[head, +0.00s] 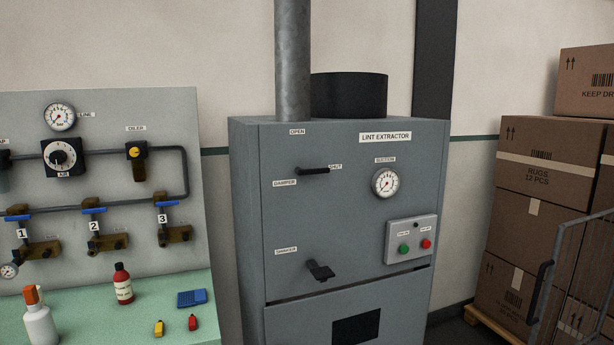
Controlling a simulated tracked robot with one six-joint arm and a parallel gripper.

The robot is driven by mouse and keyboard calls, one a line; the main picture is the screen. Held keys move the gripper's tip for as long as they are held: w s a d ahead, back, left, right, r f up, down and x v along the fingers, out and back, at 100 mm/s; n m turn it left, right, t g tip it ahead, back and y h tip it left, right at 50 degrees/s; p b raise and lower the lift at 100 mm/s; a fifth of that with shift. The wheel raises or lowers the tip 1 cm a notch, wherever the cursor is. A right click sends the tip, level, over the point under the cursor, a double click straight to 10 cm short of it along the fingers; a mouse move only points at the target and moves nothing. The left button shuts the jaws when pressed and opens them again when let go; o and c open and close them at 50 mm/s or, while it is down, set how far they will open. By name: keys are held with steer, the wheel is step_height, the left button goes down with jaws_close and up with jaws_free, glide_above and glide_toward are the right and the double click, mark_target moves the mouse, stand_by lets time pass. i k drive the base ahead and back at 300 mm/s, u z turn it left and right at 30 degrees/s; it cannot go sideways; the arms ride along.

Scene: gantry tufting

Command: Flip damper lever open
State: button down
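The damper lever (314,171) is a dark bar on the front of the grey lint extractor cabinet (345,225). It lies about horizontal, its right end beside the SHUT label (336,167). The OPEN label (297,132) is above the lever's left end, near the cabinet's top edge. The DAMPER label (285,183) is just below and left of the lever. A second black handle (320,270) sits lower on the front, near another label (286,250). My gripper is not in view, and nothing covers the lever.
A suction gauge (386,183) and a box with green and red buttons (411,239) are right of the lever. A green bench (110,310) with bottles stands at left under a pipe panel (100,115). Cartons (548,180) and a metal cart (570,270) are at right.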

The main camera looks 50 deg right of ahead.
mark_target(301, 171)
steer(key=z, duration=0.4)
steer(key=i, duration=0.9)
steer(key=z, duration=0.55)
